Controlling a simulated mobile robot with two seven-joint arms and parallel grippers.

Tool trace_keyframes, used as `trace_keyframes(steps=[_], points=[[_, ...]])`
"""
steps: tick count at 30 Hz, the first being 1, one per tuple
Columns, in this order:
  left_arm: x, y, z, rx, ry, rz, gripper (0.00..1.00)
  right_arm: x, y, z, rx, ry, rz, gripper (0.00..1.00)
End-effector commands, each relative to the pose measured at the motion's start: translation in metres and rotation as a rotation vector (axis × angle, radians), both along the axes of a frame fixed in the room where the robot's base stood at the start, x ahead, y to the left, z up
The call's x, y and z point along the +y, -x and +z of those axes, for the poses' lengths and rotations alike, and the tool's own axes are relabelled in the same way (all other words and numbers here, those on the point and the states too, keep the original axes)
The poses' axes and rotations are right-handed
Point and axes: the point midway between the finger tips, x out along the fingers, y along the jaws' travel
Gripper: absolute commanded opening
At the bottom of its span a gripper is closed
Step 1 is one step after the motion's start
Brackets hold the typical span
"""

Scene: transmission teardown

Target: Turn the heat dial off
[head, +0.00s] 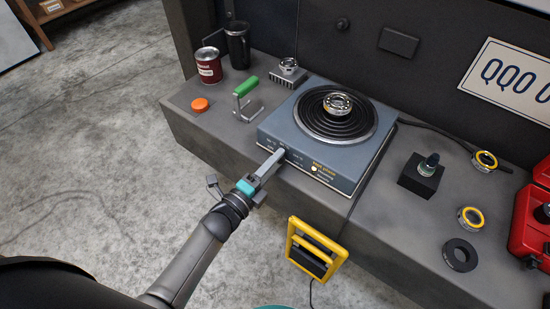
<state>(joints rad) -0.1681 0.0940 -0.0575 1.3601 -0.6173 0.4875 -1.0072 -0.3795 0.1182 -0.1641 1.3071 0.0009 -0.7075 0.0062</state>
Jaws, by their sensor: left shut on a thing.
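A blue-grey hot plate (335,172) stands on the dark bench, with a black coil burner (324,125) on top. A metal bearing ring (338,103) lies on the coil. My left gripper (279,155) reaches up from the lower left to the front face of the hot plate. It is shut on the heat dial, which its fingers mostly hide. The dial's setting cannot be read. A small yellow light (314,168) shows on the front panel, right of the fingers. My right gripper is not in view.
Left of the hot plate are a green-handled clamp (246,87), an orange cap (200,105), a red can (208,66) and a dark cup (237,45). A yellow-framed work light (315,250) is in front. Rings, a black block (420,178) and a red case (530,225) are at right.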

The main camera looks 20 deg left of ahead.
Motion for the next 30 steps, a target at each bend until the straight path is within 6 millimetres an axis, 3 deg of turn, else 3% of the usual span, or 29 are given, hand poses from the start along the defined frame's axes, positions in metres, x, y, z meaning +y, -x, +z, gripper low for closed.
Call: trace_keyframes(steps=[15,30], points=[[0.000,0.000,0.001,0.170,0.461,0.000,0.00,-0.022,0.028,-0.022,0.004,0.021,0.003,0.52],[0.001,0.000,0.001,0.331,0.906,0.000,0.00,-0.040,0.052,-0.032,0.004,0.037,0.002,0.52]])
